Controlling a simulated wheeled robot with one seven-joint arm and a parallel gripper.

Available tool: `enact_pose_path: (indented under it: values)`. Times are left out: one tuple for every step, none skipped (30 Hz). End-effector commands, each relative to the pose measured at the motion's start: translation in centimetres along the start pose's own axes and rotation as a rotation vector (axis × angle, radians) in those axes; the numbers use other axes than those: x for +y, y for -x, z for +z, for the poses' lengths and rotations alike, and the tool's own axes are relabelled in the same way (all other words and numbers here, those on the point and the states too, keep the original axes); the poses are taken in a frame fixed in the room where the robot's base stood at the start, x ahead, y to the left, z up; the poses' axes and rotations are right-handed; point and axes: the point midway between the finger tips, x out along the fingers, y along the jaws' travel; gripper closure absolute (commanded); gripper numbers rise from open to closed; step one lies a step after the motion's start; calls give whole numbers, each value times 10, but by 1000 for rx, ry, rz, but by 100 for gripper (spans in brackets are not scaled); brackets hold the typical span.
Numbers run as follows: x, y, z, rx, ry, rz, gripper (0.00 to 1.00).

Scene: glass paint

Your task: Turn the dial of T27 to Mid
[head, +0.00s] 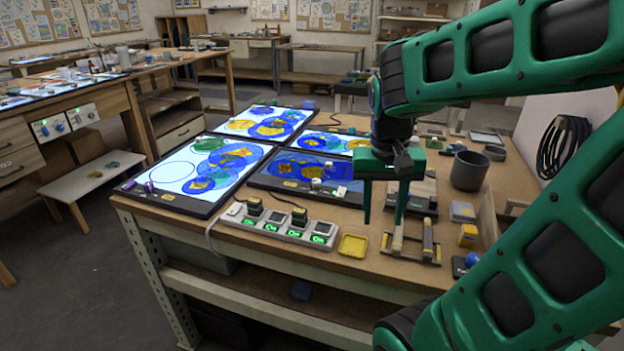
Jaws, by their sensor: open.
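Several flat light panels lie on the wooden table, and no T27 label is readable. Knob settings are too small to read. My green gripper (384,220) is open and empty, fingers pointing down, above the table to the right of the dimmer panel. It appears apart from every knob.
A power strip (280,228) with several green-lit switches lies along the front edge. A yellow tray (353,246), a metal rack (412,247) and a grey cup (469,171) are near my gripper. Two boxes with dials (48,127) hang under the left bench.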

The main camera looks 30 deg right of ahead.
Motion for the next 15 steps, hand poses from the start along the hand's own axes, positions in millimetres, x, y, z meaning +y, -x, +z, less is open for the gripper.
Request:
enact_pose_path:
  values:
    - [-15,6,-26,27,-36,20,58]
    - [-23,9,-40,44,-64,30,58]
    - [-36,13,-58,70,-99,41,58]
    - [-46,16,-72,89,-127,47,58]
    - [-56,18,-85,108,-154,53,58]
    - [-71,21,-101,133,-188,58,58]
    - [-82,23,-112,151,-214,60,58]
    - [-93,25,-123,169,-238,61,58]
    - [-108,26,-136,191,-267,60,58]
    - [-118,27,-145,206,-289,60,58]
    - [-129,28,-152,219,-308,58,58]
    - [-141,28,-162,237,-333,54,58]
    - [-150,29,-167,248,-350,51,58]
    - [-158,29,-172,257,-364,49,58]
    - [-166,29,-178,269,-382,45,58]
